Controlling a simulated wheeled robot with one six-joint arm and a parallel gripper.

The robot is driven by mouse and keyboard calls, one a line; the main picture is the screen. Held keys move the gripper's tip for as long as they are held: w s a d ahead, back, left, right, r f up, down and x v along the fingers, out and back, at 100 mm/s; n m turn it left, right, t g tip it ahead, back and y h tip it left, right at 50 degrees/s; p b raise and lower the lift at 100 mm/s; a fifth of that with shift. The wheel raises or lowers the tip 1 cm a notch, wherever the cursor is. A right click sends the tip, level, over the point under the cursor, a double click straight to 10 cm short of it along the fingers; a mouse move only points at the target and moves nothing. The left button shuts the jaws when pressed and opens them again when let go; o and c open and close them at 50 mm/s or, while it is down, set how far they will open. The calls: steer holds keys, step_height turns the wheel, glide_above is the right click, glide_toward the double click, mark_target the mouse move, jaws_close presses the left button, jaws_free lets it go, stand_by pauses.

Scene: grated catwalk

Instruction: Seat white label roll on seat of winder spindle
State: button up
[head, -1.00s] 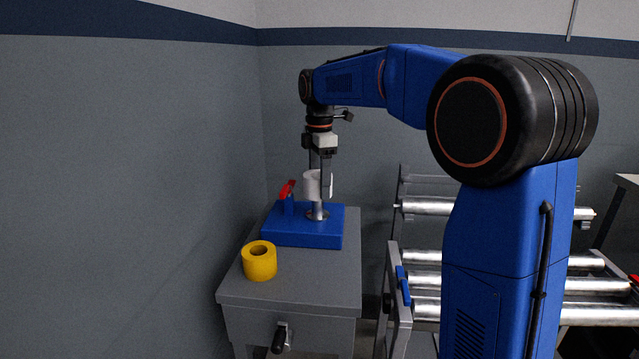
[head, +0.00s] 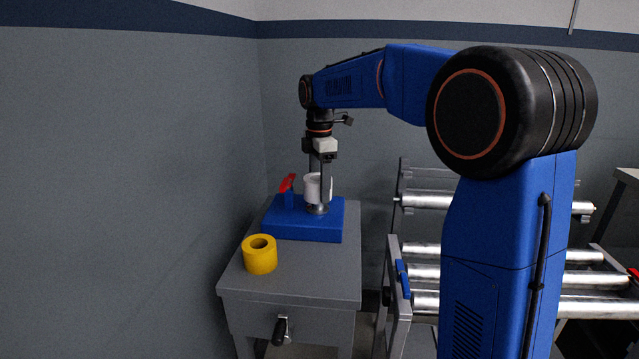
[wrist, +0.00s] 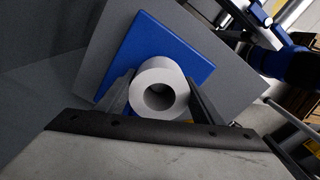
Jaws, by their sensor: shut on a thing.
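The white label roll (head: 313,188) is upright between the fingers of my gripper (head: 321,183), which is shut on it. In the head view the roll is directly over the round metal seat (head: 317,209) of the winder spindle on the blue base (head: 292,228). I cannot tell whether the roll touches the seat. In the wrist view the roll (wrist: 159,90) shows end-on with its dark bore, one finger on each side, over the blue base (wrist: 150,50). The spindle post is hidden by the roll.
A yellow roll (head: 260,255) stands on the grey cabinet top (head: 310,275), in front of the base. A red-handled clamp (head: 288,184) rises at the base's left rear. A roller conveyor (head: 425,272) is to the right. The grey wall is close on the left.

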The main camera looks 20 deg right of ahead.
steer(key=shift+f, duration=1.5)
steer(key=o, duration=1.2)
steer(key=shift+o, duration=0.7)
steer(key=shift+o, duration=1.4)
steer(key=shift+r, duration=0.1)
